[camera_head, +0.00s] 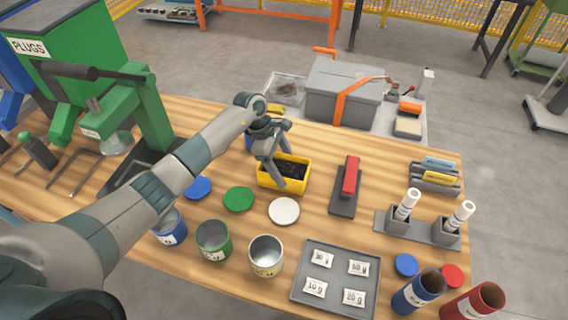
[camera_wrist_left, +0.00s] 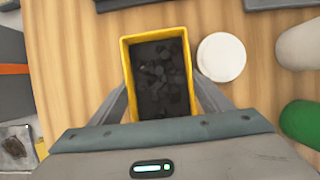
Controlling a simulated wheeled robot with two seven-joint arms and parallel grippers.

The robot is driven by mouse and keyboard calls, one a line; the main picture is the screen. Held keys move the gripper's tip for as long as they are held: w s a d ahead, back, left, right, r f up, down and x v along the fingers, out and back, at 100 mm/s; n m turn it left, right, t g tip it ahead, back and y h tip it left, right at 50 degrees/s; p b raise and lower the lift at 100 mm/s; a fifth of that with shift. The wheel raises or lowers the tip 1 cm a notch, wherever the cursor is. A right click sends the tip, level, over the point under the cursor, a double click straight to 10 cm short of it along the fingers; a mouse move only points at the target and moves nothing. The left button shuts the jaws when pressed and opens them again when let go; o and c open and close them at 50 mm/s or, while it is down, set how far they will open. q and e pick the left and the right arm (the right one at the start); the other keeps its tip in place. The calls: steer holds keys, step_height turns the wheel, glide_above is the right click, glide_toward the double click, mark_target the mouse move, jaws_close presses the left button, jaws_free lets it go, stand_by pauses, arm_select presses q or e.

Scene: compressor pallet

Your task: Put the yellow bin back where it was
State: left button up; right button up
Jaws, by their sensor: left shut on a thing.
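The yellow bin (camera_head: 297,184) is at the middle of the wooden table's far half, upright and filled with dark lumps. In the left wrist view the bin (camera_wrist_left: 128,75) fills the middle, with a finger of mine along each long side. My left gripper (camera_head: 281,168) reaches down from above and is shut on the bin. I cannot tell whether the bin's base touches the table or is slightly above it. The bin's near end is hidden by the gripper body in the wrist view. My right gripper is not in view.
A white lid (camera_head: 284,211) and a green lid (camera_head: 239,198) lie close in front of the bin. A red-handled block (camera_head: 350,178) stands to its right. Open cans and a grey tray (camera_head: 297,294) occupy the front. A grey box (camera_head: 342,88) stands beyond the table.

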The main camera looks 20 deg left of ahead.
arm_select(q)
steer(key=shift+f, duration=0.1)
steer(key=shift+f+b, duration=0.1)
steer(key=shift+b, duration=0.2)
steer(key=o, duration=1.4)
